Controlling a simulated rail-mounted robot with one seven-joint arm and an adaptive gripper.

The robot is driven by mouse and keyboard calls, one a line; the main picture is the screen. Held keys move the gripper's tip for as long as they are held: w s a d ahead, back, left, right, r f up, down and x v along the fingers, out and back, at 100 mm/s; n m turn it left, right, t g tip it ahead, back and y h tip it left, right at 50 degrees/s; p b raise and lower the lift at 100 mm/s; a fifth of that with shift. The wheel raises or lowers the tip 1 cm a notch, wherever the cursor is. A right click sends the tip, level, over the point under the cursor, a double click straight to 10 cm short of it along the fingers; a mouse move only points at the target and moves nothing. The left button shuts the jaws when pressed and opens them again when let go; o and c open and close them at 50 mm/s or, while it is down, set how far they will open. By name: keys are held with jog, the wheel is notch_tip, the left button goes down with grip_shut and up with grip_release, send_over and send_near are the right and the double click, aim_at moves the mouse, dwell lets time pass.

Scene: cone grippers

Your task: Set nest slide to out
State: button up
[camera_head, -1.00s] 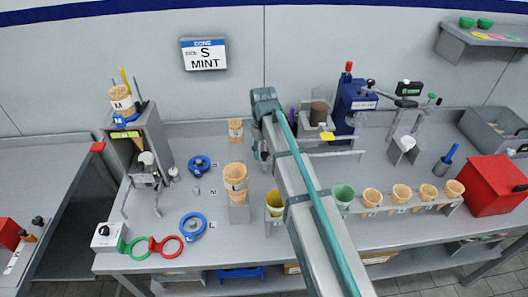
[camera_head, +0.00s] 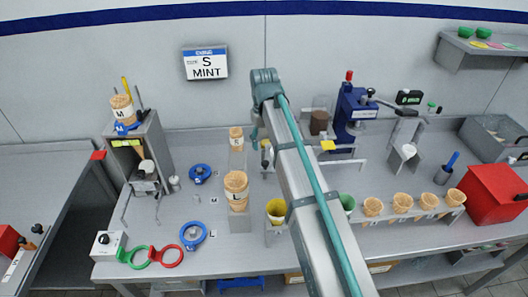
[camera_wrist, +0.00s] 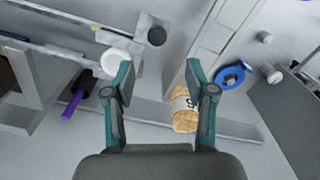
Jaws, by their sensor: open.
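My gripper shows in the wrist view (camera_wrist: 158,80) with its two teal-tipped fingers apart and nothing between them. In the head view my arm hides most of it, near the middle of the bench. A white round knob (camera_wrist: 117,62) lies close to the left finger in the wrist view; I cannot tell if they touch. A purple handle (camera_wrist: 78,98) lies further left. In the head view a blue press (camera_head: 352,115) stands right of my arm, with a brown cylinder (camera_head: 319,122) and a yellow tag (camera_head: 327,146) beside it. I cannot tell for sure which part is the nest slide.
The smaller cone also shows by the right finger in the wrist view (camera_wrist: 184,110). A row of cones (camera_head: 403,202) and a red box (camera_head: 494,194) are at the right.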

jog(key=shift+r, duration=1.5)
